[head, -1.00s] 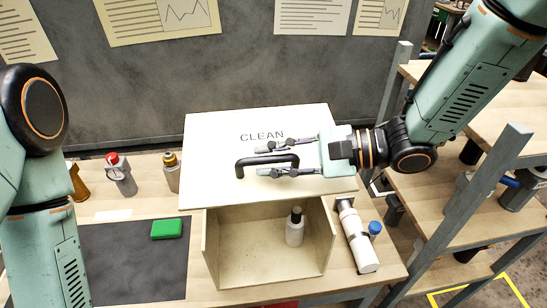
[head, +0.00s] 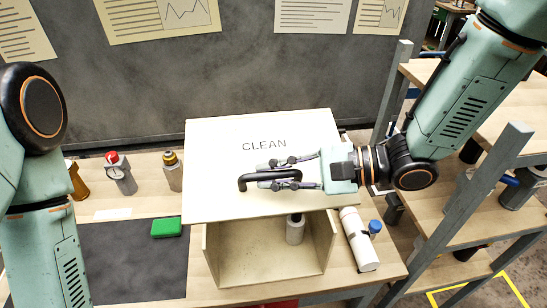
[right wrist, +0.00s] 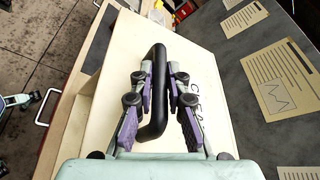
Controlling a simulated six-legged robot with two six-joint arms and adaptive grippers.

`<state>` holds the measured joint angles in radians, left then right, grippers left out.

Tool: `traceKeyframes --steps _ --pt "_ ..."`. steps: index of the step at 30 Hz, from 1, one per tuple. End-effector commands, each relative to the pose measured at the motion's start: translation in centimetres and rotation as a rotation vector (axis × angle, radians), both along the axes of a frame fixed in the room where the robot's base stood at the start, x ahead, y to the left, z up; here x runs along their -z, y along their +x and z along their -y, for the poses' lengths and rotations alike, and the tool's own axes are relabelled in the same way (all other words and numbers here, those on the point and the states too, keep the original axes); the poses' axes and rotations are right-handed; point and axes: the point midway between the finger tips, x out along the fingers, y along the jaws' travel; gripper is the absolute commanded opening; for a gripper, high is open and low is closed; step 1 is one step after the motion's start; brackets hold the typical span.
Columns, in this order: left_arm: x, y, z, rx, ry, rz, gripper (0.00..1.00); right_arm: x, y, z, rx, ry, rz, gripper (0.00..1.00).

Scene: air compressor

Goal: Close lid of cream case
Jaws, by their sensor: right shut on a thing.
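The cream case (head: 225,252) stands on the bench with its front open. Its lid (head: 213,152), marked CLEAN, slopes over the upper part of the case, its front edge raised above the case floor. A black bar handle (head: 243,182) is on the lid. My right gripper (head: 268,174) is shut on the handle, with its fingers on either side of the bar; the handle also shows between the fingers in the right wrist view (right wrist: 156,60). A grey bottle (head: 295,232) stands inside the case, its top partly hidden by the lid. My left arm shows at the left, but its gripper is out of view.
A green block (head: 167,228) rests on a dark mat (head: 130,265) at left. A grey-posted shelf (head: 480,190) is at right.

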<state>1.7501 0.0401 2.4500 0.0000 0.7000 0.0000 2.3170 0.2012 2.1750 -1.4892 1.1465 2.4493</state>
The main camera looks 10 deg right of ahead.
Motion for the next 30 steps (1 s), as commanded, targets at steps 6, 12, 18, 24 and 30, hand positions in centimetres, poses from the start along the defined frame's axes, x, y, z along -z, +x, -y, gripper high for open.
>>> traceKeyframes --steps 6,12,18,24,30 --pt "0.01 -0.01 0.00 0.000 0.000 0.000 0.82 0.93 -1.02 -0.01 -0.001 -0.002 -0.002 0.00" --pt "0.01 -0.01 0.00 0.000 0.000 0.000 0.82 0.90 -0.98 -0.01 -0.001 -0.002 -0.002 0.15" --pt "0.01 -0.01 0.00 0.000 0.000 0.000 0.82 0.88 -0.94 0.01 0.000 -0.002 -0.002 0.32" --pt "0.01 -0.01 0.00 0.000 0.000 0.000 0.82 0.85 -0.90 0.01 0.001 -0.002 0.000 0.37" --pt "0.00 0.01 0.00 0.000 0.000 0.000 0.82 0.78 -0.90 0.12 0.002 -0.001 -0.001 0.37"
